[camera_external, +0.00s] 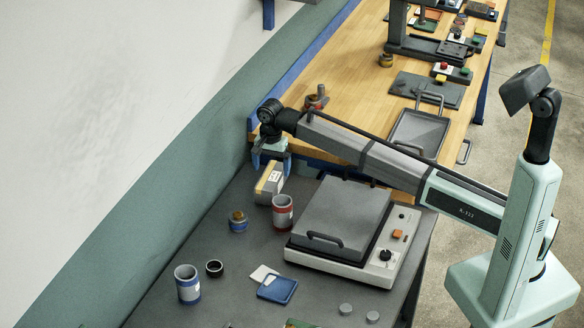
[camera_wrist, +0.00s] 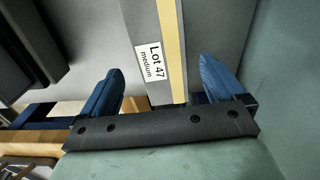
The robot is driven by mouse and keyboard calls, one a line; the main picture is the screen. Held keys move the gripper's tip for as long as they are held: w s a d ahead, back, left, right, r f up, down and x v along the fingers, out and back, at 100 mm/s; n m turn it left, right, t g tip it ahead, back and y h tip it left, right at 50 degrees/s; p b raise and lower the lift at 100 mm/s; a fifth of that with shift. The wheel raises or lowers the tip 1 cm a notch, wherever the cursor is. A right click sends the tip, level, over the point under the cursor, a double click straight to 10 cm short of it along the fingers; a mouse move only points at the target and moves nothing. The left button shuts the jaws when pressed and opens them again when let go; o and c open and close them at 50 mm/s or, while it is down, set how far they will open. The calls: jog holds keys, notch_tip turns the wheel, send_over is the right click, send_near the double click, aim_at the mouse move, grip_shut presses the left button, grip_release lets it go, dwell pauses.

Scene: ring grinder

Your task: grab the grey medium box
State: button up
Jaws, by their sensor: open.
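The grey medium box (camera_external: 266,186) stands on the dark grey table near the wall, with a yellowish stripe and a white label. In the wrist view the box (camera_wrist: 183,86) shows its label "Lot 47 medium" and lies between the two blue fingers, with visible gaps to both. My gripper (camera_external: 272,163) reaches down at the box's upper end in the external view. In the wrist view my gripper (camera_wrist: 158,90) is open. I cannot tell how far down along the box the fingers reach.
A red-banded can (camera_external: 282,212) stands close to the right of the box. A grey-lidded machine (camera_external: 340,222) is farther right. A small blue jar (camera_external: 238,222) is in front. The wall (camera_external: 215,130) is close on the left. A wooden bench (camera_external: 345,75) lies behind.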

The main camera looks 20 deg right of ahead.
aim_at(271, 176)
jog(key=shift+a+f, duration=0.1)
jog(key=shift+f, duration=2.45)
jog(key=shift+c, duration=0.4)
jog(key=c, duration=1.5)
jog(key=shift+r, duration=0.15)
